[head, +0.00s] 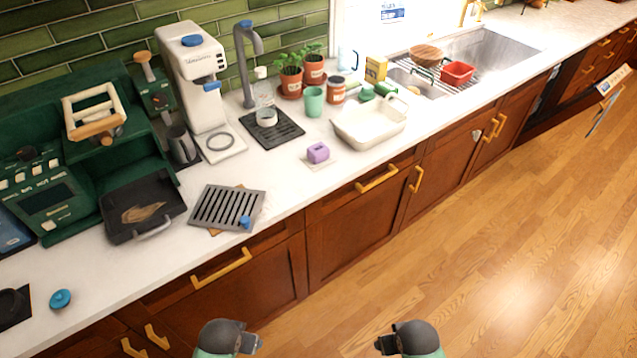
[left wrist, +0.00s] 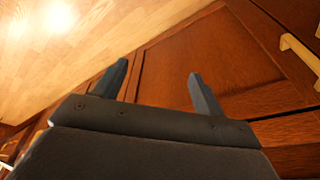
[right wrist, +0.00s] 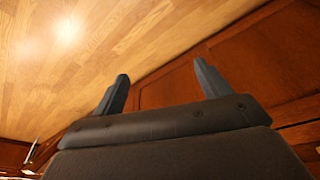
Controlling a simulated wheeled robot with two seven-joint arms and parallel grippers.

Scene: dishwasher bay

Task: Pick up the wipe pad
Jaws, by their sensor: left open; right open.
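A small purple block (head: 318,152), which looks like the wipe pad, sits on a thin pale square (head: 327,163) on the white counter, left of the cream basin. It does not show in either wrist view. My left gripper (head: 252,343) is at the bottom of the head view, low in front of the cabinets and well away from the block. Its fingers stand apart and empty in the left wrist view (left wrist: 160,85). My right gripper (head: 382,345) is also low, to the right, open and empty in the right wrist view (right wrist: 162,85).
A cream basin (head: 370,124) stands right of the block. A slatted drip tray (head: 228,207) and black pan (head: 142,208) lie to the left. A white coffee machine (head: 198,85) and a tap (head: 243,65) stand behind. Cabinet handles (head: 377,179) protrude below the counter; the floor is clear.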

